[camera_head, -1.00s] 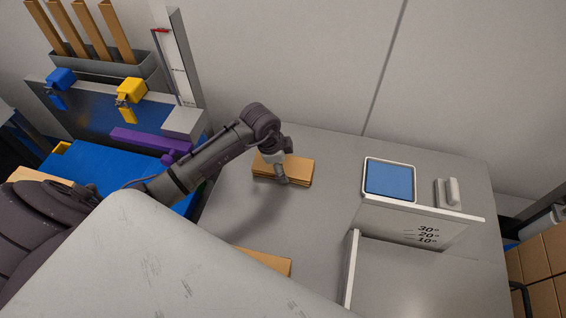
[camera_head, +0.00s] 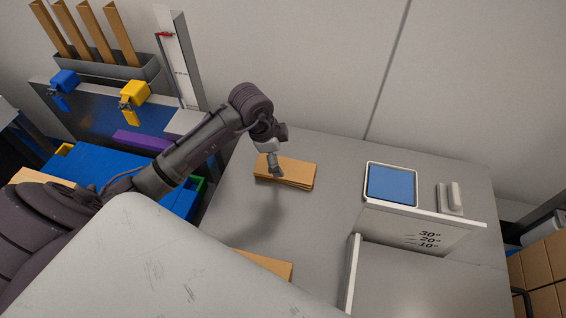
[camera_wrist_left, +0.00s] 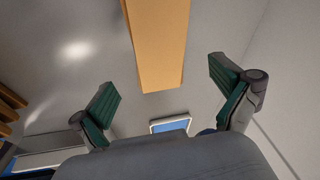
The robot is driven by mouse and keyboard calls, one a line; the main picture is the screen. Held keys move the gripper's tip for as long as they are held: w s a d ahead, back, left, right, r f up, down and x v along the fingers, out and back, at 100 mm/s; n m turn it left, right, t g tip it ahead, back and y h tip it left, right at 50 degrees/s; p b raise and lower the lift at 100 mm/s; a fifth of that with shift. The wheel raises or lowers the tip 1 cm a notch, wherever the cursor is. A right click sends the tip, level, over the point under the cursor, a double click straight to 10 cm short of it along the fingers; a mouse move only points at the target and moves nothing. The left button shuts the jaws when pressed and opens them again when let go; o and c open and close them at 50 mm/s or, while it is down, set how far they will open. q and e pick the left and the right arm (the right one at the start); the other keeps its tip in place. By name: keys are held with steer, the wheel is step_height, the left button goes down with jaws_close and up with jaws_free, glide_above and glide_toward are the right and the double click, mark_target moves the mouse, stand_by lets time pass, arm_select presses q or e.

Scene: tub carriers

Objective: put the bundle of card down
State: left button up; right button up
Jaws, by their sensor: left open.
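The bundle of card (camera_head: 298,172) is a small stack of brown sheets lying flat on the grey table, slightly fanned at its right end. My left gripper (camera_head: 274,168) is above its left part, and in the head view it covers some of it. In the left wrist view the bundle (camera_wrist_left: 160,50) lies between the two spread green-padded fingers, apart from both; the left gripper (camera_wrist_left: 165,88) is open and empty. My right gripper is not in view.
Another brown card piece (camera_head: 268,265) lies nearer on the table, partly hidden. A blue-topped device (camera_head: 390,184) and an angled grey stand (camera_head: 425,222) are to the right. Blue tubs (camera_head: 105,170) are at left. The table between is clear.

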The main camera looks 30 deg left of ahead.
arm_select(q)
steer(key=shift+v, duration=2.3)
steer(key=shift+r, duration=0.1)
